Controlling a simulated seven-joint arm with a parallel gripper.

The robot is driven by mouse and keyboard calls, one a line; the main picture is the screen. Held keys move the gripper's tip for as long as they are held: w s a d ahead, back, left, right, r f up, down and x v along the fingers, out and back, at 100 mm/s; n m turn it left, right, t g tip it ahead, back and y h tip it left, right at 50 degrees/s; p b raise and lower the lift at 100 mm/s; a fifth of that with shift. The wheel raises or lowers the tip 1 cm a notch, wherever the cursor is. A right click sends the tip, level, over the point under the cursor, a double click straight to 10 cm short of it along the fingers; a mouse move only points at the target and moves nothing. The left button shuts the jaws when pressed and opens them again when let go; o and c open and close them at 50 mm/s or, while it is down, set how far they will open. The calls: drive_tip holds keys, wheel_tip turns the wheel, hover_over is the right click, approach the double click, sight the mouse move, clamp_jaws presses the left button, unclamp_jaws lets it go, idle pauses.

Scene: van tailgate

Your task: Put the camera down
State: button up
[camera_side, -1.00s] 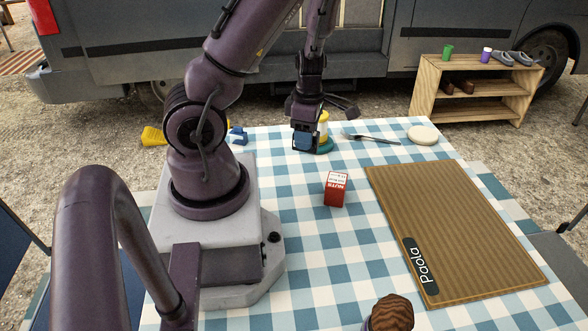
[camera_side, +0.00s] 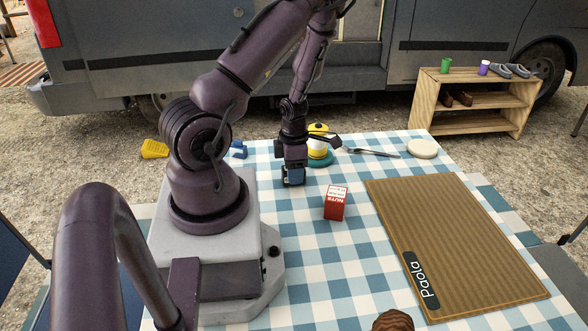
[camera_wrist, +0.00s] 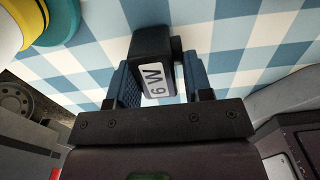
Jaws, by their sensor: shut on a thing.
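The camera is a small dark boxy thing (camera_wrist: 150,42) with a white label reading "6 W", seen in the wrist view between the two blue finger pads. My gripper (camera_wrist: 158,82) is shut on it. In the side view my gripper (camera_side: 293,178) points down, low over the checked tablecloth (camera_side: 300,245), left of the red nuts box and in front of the yellow and teal object. The camera is mostly hidden there by the fingers. I cannot tell whether it touches the cloth.
A red nuts box (camera_side: 335,203) stands to the right of my gripper. A yellow and white object on a teal base (camera_side: 319,158) stands just behind. A fork (camera_side: 370,152), a pale round disc (camera_side: 422,148) and a brown mat (camera_side: 450,235) lie farther right.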

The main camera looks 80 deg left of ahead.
drive_tip(key=o, duration=1)
drive_tip(key=shift+f, duration=0.1)
